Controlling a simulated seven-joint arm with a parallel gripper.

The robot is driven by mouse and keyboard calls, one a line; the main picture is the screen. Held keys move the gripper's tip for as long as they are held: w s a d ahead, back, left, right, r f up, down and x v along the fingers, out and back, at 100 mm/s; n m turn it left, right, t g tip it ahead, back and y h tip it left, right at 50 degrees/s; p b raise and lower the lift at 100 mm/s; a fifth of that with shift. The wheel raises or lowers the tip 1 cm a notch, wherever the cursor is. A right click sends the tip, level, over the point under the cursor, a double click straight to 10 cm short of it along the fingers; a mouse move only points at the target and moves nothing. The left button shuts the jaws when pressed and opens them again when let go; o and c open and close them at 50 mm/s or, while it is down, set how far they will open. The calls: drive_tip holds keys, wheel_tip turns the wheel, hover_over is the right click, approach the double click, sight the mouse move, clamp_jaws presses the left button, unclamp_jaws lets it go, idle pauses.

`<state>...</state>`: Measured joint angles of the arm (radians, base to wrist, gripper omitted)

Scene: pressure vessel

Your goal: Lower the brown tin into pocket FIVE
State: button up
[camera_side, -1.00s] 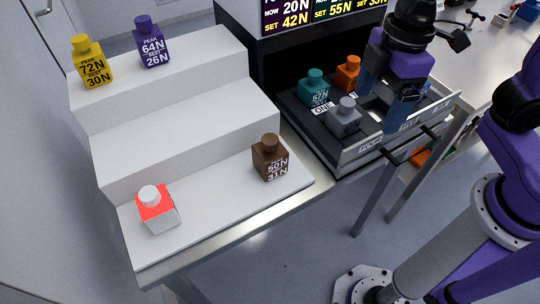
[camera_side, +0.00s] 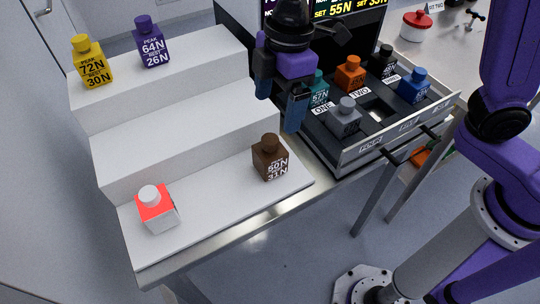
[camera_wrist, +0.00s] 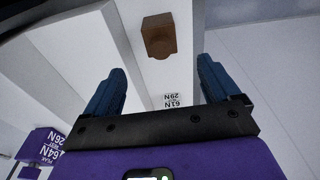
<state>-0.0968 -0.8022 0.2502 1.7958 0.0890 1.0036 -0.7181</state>
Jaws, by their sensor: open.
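The brown tin (camera_side: 269,158) stands upright at the right end of the lowest white step. It also shows at the top of the wrist view (camera_wrist: 158,35), ahead of the fingers. My gripper (camera_side: 280,106) is open and empty, above and behind the brown tin in the side view and apart from it. Both fingers show in the wrist view (camera_wrist: 160,75) with a wide gap between them. Pocket FIVE (camera_side: 377,114) is the empty front middle pocket of the open drawer, between the grey tin (camera_side: 344,118) and the blue tin (camera_side: 414,86).
Teal (camera_side: 317,88), orange (camera_side: 350,73) and black (camera_side: 383,62) tins fill the drawer's back row. A white tin with a red top (camera_side: 157,208) shares the lowest step. Yellow (camera_side: 91,61) and purple (camera_side: 151,42) tins stand on the top step. The middle step is bare.

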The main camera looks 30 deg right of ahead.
sight(270, 152)
drive_tip(key=f, duration=0.4)
drive_tip(key=a+f, duration=0.1)
drive_tip(key=f, duration=0.7)
drive_tip(key=shift+a+f, duration=0.25)
drive_tip(key=shift+f, duration=0.15)
drive_tip(key=c, duration=1.3)
